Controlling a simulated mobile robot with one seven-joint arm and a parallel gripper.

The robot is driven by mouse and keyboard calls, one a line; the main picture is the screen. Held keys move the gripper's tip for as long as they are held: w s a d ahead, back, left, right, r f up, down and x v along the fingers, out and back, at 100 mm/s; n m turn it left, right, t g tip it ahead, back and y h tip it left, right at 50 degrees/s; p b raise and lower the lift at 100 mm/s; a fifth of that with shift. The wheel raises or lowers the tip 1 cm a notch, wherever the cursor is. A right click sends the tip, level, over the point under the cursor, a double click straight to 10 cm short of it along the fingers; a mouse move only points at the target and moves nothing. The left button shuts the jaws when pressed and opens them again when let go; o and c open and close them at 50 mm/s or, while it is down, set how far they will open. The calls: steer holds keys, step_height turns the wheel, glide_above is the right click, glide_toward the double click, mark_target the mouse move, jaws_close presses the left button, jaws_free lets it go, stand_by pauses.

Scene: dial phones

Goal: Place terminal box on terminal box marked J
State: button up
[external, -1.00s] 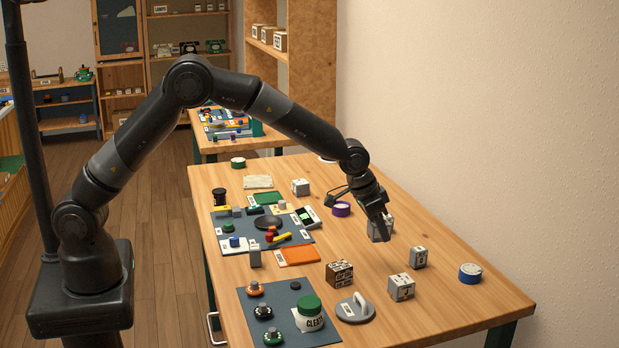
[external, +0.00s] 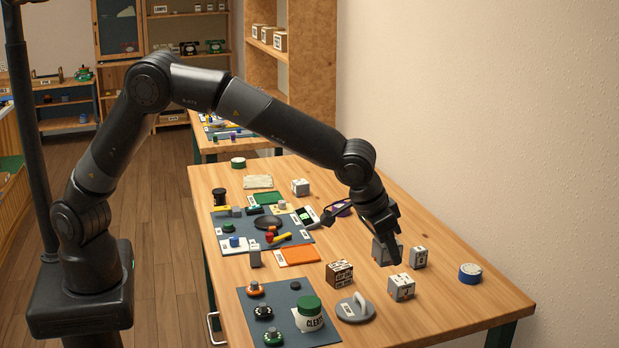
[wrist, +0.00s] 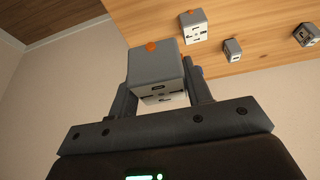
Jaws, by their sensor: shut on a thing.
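My gripper (external: 390,246) is shut on a grey terminal box (external: 379,253). In the wrist view the held box (wrist: 155,68) sits between the two fingers, with an orange spot on one side and a white face with dark slots. A second grey and white terminal box (external: 401,288) stands on the table just in front of my gripper; its mark is too small to read surely. A smaller grey box (external: 418,258) stands right of the held box. In the wrist view, a box with an orange spot (wrist: 194,27) and a small grey box (wrist: 232,50) show beyond the held one.
Dark mats with small parts cover the table's left side. Bare wood lies at the front right.

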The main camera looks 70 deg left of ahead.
steer(key=shift+d, duration=0.25)
glide_above(407, 278)
steer(key=s, duration=0.1)
steer(key=f, duration=0.6)
steer(key=shift+s+f, duration=0.2)
steer(key=shift+f, duration=2.15)
steer(key=o, duration=1)
steer(key=shift+f, duration=0.15)
